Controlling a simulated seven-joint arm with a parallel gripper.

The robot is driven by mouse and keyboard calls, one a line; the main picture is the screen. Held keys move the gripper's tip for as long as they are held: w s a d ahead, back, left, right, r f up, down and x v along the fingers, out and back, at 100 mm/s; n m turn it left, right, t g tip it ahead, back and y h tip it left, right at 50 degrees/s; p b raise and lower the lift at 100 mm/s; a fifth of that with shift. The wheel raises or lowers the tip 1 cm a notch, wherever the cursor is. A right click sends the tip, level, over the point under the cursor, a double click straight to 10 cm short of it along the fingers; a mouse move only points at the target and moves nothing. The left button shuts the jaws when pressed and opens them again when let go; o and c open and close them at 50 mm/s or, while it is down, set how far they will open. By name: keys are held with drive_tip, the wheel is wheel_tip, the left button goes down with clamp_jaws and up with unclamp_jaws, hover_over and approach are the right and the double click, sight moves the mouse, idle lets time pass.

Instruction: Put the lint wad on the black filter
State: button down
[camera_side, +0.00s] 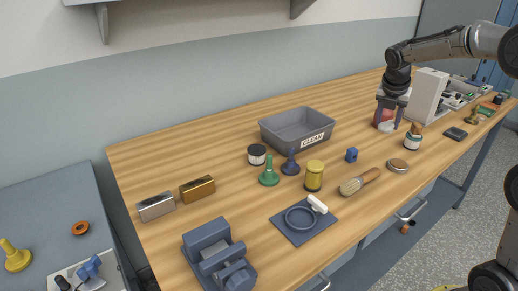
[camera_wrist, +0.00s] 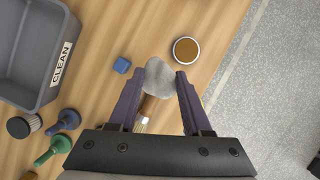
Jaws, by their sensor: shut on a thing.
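The lint wad is a pale grey, rounded lump (camera_wrist: 158,72) between my fingertips in the wrist view. My gripper (camera_wrist: 161,76) is shut on it. In the side view my gripper (camera_side: 389,117) is at the back right, above the table and far from the filter. A reddish and pale patch shows between its fingers there; I cannot tell how much of that is the wad. The black filter (camera_side: 257,155), a short cylinder with a dark top and pale sides, stands upright left of the grey tray's front. It also shows at the wrist view's left edge (camera_wrist: 20,126).
Green (camera_side: 269,177) and dark blue (camera_side: 290,166) pawn-like pieces stand close in front of the filter. A blue cube (camera_side: 351,155), brush (camera_side: 358,182) and round tin (camera_side: 397,165) lie nearer the front edge.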

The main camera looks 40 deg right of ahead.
drive_tip(key=w+a+r+n+t+y, duration=0.15)
drive_tip(key=w+a+n, duration=0.4)
drive_tip(key=a, duration=0.85)
drive_tip(key=w+a+r+n+t+y, duration=0.15)
drive_tip(key=w+a+n, duration=0.4)
drive_tip(key=a, duration=0.75)
drive_tip(key=m, duration=0.2)
approach(256, 147)
drive_tip(key=shift+w+d+f+g+h, duration=0.15)
drive_tip(key=shift+w+f, duration=0.15)
drive_tip(key=shift+w, duration=0.15)
drive_tip(key=shift+w+f+g+h, duration=0.15)
drive_tip(key=shift+w+f, duration=0.15)
drive_tip(key=shift+w, duration=0.2)
drive_tip(key=shift+w+f, duration=0.1)
drive_tip(key=shift+f, duration=0.8)
drive_tip(key=shift+w+f, duration=0.15)
drive_tip(key=shift+f, duration=0.8)
drive_tip(key=shift+f, duration=0.2)
drive_tip(key=shift+c, duration=1.7)
unclamp_jaws()
drive_tip(key=shift+r, duration=0.15)
